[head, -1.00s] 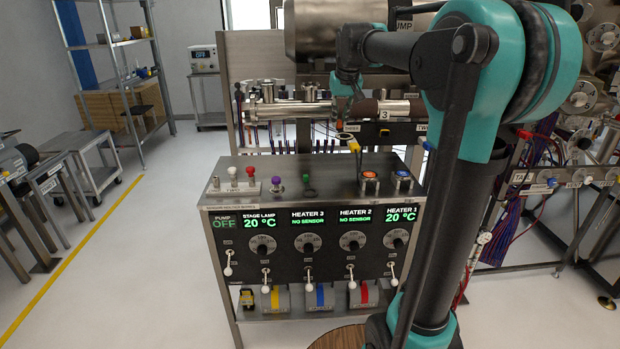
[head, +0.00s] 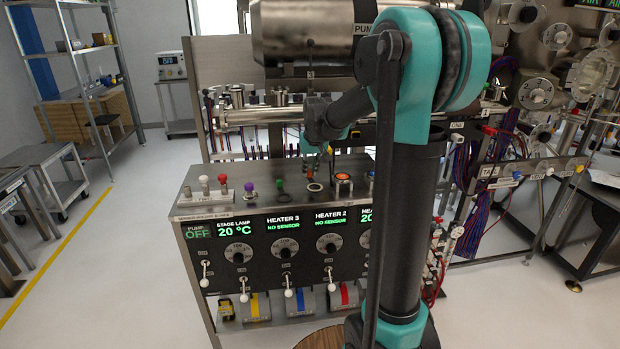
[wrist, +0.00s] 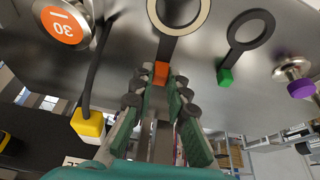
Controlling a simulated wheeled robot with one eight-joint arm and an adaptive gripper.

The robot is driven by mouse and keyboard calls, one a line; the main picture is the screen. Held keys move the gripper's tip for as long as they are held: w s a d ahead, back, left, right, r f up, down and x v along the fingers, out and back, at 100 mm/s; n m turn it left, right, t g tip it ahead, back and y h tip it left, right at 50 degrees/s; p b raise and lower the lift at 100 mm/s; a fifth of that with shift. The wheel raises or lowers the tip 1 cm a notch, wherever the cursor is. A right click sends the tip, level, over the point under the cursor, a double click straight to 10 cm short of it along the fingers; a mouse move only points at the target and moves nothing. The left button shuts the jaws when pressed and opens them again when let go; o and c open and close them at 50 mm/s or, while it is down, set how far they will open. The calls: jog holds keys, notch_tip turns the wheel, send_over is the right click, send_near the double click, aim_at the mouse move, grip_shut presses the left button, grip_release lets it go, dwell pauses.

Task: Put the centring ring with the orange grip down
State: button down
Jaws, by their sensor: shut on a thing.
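The centring ring (head: 314,188) with the orange grip is at the console top, behind its front edge. My gripper (head: 315,171) is shut on its orange grip, pointing down. In the wrist view the orange grip (wrist: 161,74) sits between the fingertips (wrist: 160,82), and the pale-faced ring (wrist: 178,26) extends beyond them, cut off by the top edge. The ring is very close to the steel surface; I cannot tell whether it touches. A dark ring with a green grip (wrist: 226,76) lies beside it and also shows in the head view (head: 280,184).
A purple knob (head: 250,186) and a toggle block (head: 212,192) stand to the left. A yellow block (wrist: 88,122) with a black cable is close to my gripper.

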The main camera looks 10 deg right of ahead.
aim_at(310, 176)
jog(key=shift+f, duration=1.55)
jog(key=shift+f, duration=0.1)
jog(key=c, duration=1.5)
grip_release()
jog(key=v, duration=1.2)
jog(key=s+d+f, duration=0.2)
jog(key=s+f, duration=0.9)
jog(key=s, duration=0.3)
jog(key=s+d+f+m, duration=0.1)
jog(key=s+f, duration=1)
jog(key=s, duration=0.2)
jog(key=shift+s+d, duration=0.35)
jog(key=shift+d, duration=0.05)
